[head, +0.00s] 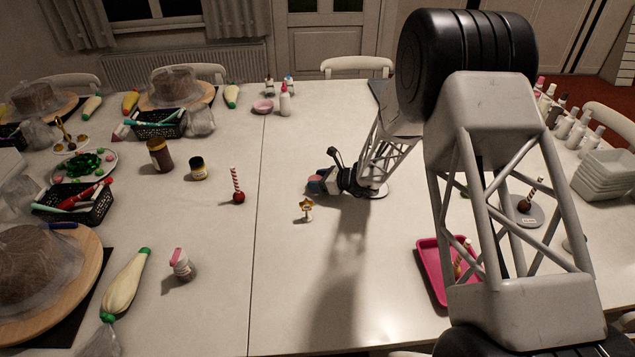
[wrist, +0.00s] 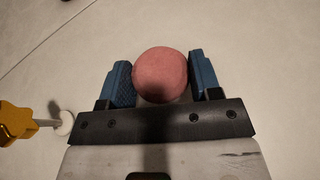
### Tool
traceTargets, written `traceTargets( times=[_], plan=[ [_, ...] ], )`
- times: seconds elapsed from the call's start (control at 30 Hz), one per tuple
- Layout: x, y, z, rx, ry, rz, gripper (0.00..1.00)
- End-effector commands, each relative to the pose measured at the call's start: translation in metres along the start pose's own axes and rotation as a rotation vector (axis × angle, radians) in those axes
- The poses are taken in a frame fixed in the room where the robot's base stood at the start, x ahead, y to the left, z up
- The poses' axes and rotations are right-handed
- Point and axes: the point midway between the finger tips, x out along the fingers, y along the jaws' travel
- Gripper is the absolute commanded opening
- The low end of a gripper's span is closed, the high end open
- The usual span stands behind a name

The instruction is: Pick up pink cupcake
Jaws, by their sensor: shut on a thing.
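The pink cupcake (wrist: 160,74) shows in the wrist view as a smooth, round pink top between my two blue finger pads. In the head view only a small pink part of it (head: 314,185) shows at the fingertips. My gripper (wrist: 161,80) is shut on it, with one pad on each side. In the head view my gripper (head: 321,182) is low over the middle of the white table, tilted out to the left. The lower part of the cupcake is hidden. I cannot tell whether it touches the table.
A gold star on a white base (head: 306,206) stands close by; it also shows in the wrist view (wrist: 18,122). A striped stick pop (head: 237,186) stands to the left. A pink tray (head: 430,270) lies front right. The table's front middle is clear.

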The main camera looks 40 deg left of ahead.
Motion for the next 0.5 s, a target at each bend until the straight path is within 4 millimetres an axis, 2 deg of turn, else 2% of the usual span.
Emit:
traceTargets(
  times=[0.27, 0.5],
  plan=[
    [-0.01, 0.0, 0.024, -0.003, -0.001, -0.001, 0.34],
    [-0.023, 0.0, 0.055, -0.003, -0.001, -0.001, 0.34]
  ],
)
